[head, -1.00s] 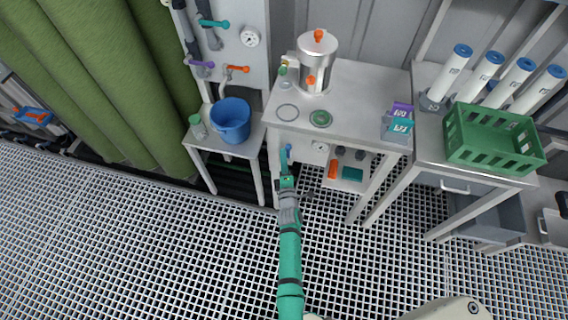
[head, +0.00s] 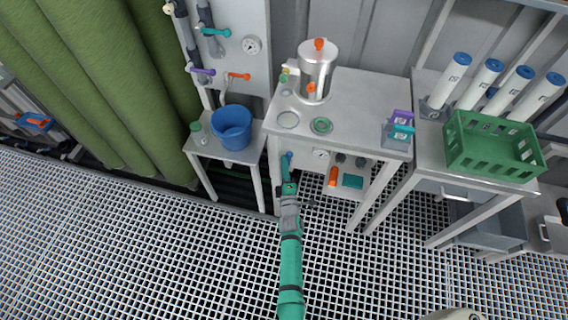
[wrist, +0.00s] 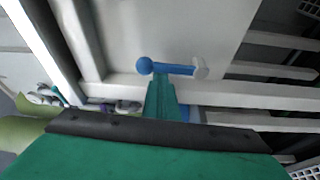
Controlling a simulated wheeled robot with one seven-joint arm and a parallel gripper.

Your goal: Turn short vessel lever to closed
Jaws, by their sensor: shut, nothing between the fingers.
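A blue lever (wrist: 172,68) shows in the wrist view, lying nearly level. It has a round blue knob at its left end and a pale hub at its right end, against a light grey panel. It also shows in the head view (head: 289,155) as a small blue bit at the table's front left leg. My teal gripper (wrist: 160,82) is shut and empty. Its fingertips are just below the lever's bar in the wrist view, close to the knob; I cannot tell whether they touch. In the head view my gripper (head: 287,175) is at the table's front left.
A gauge (head: 321,155) and an orange handle (head: 333,176) are under the table (head: 365,110), right of my gripper. A steel pot (head: 316,75) stands on top. A side table with a blue bucket (head: 232,124) is left. Open grating floor lies in front.

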